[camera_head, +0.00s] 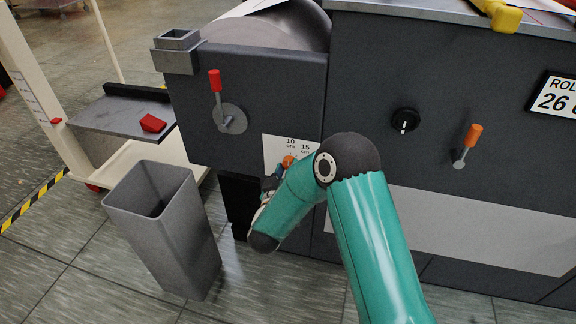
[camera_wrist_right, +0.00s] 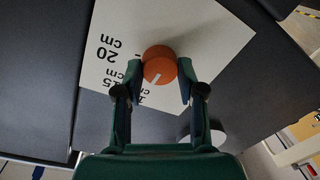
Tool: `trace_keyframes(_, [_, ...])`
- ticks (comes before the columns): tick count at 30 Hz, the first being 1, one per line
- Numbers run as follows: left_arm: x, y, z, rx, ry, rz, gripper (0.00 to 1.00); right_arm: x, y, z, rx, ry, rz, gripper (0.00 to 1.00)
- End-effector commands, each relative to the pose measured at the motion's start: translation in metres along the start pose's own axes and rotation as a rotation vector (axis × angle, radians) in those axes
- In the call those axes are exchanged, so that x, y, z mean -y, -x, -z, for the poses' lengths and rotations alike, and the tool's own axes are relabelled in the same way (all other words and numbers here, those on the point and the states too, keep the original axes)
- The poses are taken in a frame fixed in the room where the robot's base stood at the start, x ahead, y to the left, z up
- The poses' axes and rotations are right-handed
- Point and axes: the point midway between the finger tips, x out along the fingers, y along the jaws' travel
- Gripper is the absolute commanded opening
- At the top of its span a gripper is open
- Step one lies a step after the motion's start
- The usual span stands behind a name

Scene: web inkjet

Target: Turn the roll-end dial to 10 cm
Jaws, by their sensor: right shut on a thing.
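The roll-end dial is an orange round knob (camera_wrist_right: 158,65) with a white pointer line, set on a white scale plate (camera_wrist_right: 215,45). In the head view the knob (camera_head: 288,161) is partly hidden by my right arm. In the wrist view the scale appears upside down, with 20 cm and 15 cm marks and a further mark partly hidden by a finger. The pointer slants downward and slightly left there, roughly toward that partly hidden mark. My right gripper (camera_wrist_right: 158,78) is shut on the knob, one finger on each side. My left gripper is not in view.
A red-handled lever (camera_head: 215,82) is above left of the scale. A black knob (camera_head: 404,121), an orange-handled lever (camera_head: 472,136) and a partly cut-off display sign (camera_head: 558,98) are on the right panel. A grey bin (camera_head: 165,240) stands on the floor at left.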

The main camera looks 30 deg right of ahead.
Motion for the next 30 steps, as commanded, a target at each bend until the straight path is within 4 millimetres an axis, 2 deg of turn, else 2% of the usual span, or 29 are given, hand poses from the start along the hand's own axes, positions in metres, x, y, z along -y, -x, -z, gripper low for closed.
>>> trace_keyframes(7, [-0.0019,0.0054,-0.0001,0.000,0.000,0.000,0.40,0.0026,0.0007,0.0022,-0.001,0.068,0.007,0.04])
trace_keyframes(20, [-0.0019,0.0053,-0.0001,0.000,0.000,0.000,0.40,0.0036,0.0010,0.0021,-0.002,0.077,0.010,0.04])
trace_keyframes(21, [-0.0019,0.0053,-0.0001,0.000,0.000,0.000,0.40,0.0036,0.0010,0.0022,-0.003,0.077,0.010,0.45])
trace_keyframes(24, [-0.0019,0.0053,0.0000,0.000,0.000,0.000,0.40,0.0030,0.0008,0.0018,-0.001,0.077,0.008,0.62])
trace_keyframes(30, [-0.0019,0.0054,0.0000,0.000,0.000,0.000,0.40,0.0017,0.0004,0.0010,0.001,0.076,0.004,0.64])
